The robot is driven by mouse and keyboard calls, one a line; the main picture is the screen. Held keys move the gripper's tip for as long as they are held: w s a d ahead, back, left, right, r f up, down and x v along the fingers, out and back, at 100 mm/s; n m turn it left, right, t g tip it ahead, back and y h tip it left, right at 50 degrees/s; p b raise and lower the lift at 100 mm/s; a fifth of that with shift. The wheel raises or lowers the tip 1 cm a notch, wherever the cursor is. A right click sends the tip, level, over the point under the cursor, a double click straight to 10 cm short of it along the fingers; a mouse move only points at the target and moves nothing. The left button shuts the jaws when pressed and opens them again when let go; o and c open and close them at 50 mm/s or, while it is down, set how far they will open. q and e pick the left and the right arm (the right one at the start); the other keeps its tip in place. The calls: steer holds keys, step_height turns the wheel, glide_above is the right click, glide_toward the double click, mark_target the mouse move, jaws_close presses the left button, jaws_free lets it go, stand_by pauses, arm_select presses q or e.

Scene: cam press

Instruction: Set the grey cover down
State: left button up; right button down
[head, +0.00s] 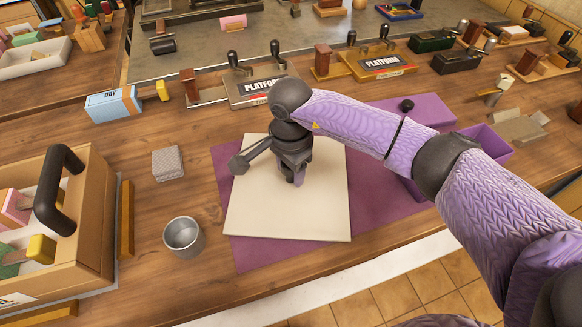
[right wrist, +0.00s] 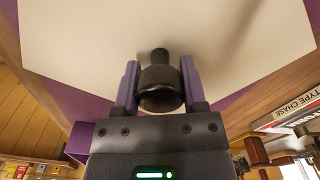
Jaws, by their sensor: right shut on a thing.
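The cover is a flat, pale grey-white square panel (head: 250,205) over a purple mat (head: 375,195) at the front of the bench. A black knob (right wrist: 162,86) with a narrow stem stands on the panel in the right wrist view. My right gripper (head: 296,177) points down at the panel's middle, its purple fingers shut on the knob. The fingers hide most of the knob in the head view. The panel looks about level; I cannot tell whether it touches the mat or hangs just above it. My left gripper is not in view.
A grey cup (head: 183,236) and a small grey block (head: 168,163) stand left of the panel. A handled wooden crate (head: 90,215) is at far left. A purple box (head: 485,145) and black-knobbed purple panel (head: 435,108) lie right. Lever devices (head: 255,88) line the back.

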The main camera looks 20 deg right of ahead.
steer(key=c, duration=0.6)
jaws_free()
steer(key=shift+f, duration=0.15)
steer(key=o, duration=0.5)
steer(key=shift+c, duration=0.2)
steer(key=shift+r, duration=0.55)
step_height(320, 180, up, 10)
steer(key=shift+r+p, duration=0.15)
steer(key=shift+p, duration=0.9)
steer(key=shift+r, duration=0.55)
